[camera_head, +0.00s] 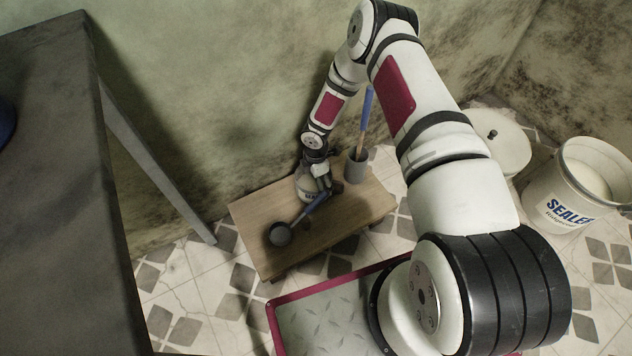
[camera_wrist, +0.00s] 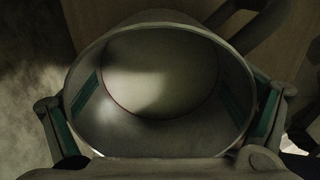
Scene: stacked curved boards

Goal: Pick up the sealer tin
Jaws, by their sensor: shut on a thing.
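The sealer tin (camera_head: 304,189) is a small pale tin with a dark label, on the low wooden table in the head view, partly hidden by my gripper (camera_head: 318,178). In the wrist view the tin (camera_wrist: 160,75) fills the middle as a wide round rim with a pale round area inside it. My gripper's fingers with green pads stand on its left and right sides, shut on it. The tin looks upright; I cannot tell whether its base touches the tabletop.
On the table (camera_head: 262,212) lie a dark round-headed tool (camera_head: 281,234) with a blue handle and, behind, a grey cup (camera_head: 355,168) holding a blue-handled tool. A large white bucket marked SEALER (camera_head: 565,205) stands at right. A dark surface (camera_head: 50,190) fills the left.

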